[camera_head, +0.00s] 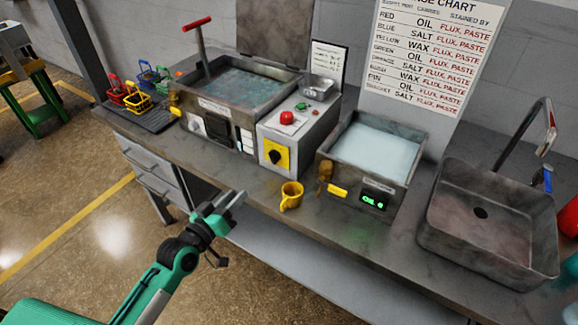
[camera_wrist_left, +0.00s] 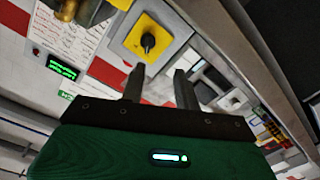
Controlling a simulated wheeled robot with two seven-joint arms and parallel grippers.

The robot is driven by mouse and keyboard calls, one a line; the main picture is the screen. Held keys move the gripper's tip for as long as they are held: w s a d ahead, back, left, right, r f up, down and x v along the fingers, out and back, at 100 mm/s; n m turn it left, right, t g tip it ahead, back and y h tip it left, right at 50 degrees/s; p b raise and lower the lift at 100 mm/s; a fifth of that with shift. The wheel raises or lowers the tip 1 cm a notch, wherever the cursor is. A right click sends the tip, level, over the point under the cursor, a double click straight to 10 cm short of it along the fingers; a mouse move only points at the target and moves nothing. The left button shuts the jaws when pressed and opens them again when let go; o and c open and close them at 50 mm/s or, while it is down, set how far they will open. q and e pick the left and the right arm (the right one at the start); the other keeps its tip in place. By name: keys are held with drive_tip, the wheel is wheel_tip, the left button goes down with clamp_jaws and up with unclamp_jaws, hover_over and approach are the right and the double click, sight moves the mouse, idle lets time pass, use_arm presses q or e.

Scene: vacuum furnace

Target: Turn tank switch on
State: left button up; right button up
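A black rotary switch on a yellow plate (camera_head: 276,157) is on the front of the grey control box (camera_head: 300,128), beside the large tank (camera_head: 240,88). The same switch shows upper middle in the left wrist view (camera_wrist_left: 148,41), beyond my fingertips. My left gripper (camera_head: 237,199) is in front of the bench, below and left of the switch and apart from it. In the left wrist view its two fingers (camera_wrist_left: 159,82) stand apart with nothing between them. A red button (camera_head: 287,117) is on top of the box. My right gripper is not in view.
A smaller tank (camera_head: 372,150) with a lit green display is right of the box, then a sink (camera_head: 488,222). Small coloured baskets (camera_head: 138,101) sit at the left. Floor before the bench is clear.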

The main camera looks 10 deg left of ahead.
use_arm(q)
drive_tip(key=r, duration=0.2)
drive_tip(key=p, duration=0.3)
approach(270, 158)
drive_tip(key=x, duration=0.7)
drive_tip(key=shift+w+f, duration=0.1)
drive_tip(key=shift+w, duration=0.05)
drive_tip(key=shift+w+d, duration=0.25)
drive_tip(key=shift+w, duration=0.25)
drive_tip(key=shift+f, duration=0.1)
clamp_jaws()
